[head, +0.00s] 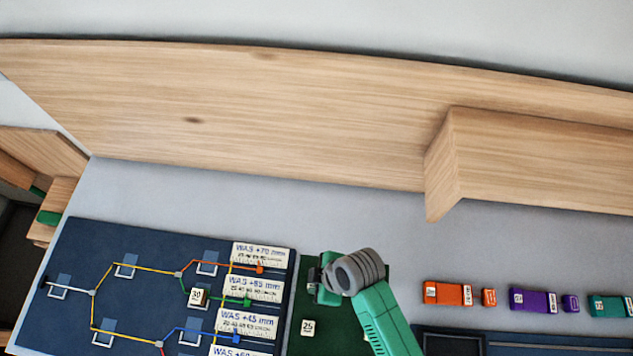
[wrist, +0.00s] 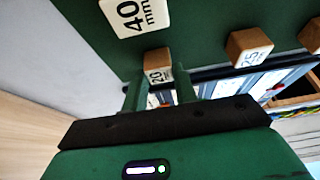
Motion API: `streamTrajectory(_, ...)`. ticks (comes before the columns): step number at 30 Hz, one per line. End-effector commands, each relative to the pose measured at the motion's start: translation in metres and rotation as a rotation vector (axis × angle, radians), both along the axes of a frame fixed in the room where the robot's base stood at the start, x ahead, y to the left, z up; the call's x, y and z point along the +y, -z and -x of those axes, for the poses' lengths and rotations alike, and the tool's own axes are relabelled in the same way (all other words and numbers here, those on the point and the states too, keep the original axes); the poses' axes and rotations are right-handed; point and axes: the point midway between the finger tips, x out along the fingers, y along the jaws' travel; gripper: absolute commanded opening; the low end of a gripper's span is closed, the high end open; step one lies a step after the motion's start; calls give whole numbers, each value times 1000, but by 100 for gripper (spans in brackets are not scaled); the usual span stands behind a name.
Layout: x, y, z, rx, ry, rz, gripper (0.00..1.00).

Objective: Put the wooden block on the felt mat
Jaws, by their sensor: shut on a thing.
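A small wooden block (wrist: 157,62) with a white face marked 20 is between the fingertips of my gripper (wrist: 159,85) in the wrist view; my gripper is shut on it. In the head view my gripper (head: 315,281) is over the dark green felt mat (head: 292,343), and the arm hides part of the mat. The held block cannot be made out there. The mat is the green surface in the wrist view (wrist: 205,20). I cannot tell whether the held block touches it.
A wooden block marked 25 (head: 308,327) lies on the mat, beside the held one in the wrist view (wrist: 248,46). A white 40 mm label (wrist: 138,15) is near. Left is a navy board (head: 75,260) with a block (head: 199,296). Coloured pieces (head: 447,294) lie right.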

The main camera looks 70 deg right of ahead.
Motion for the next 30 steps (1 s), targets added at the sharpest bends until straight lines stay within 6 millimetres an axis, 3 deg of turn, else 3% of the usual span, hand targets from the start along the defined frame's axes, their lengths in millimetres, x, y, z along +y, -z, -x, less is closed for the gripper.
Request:
streamTrajectory(8,0,2,0,-1,-1,1,7)
streamTrajectory(9,0,1,0,-1,-1,1,36)
streamTrajectory(12,0,1,0,-1,-1,1,50)
streamTrajectory(22,-1,-7,2,-1,-1,1,50)
streamTrajectory(30,-8,-69,26,-3,-1,4,50)
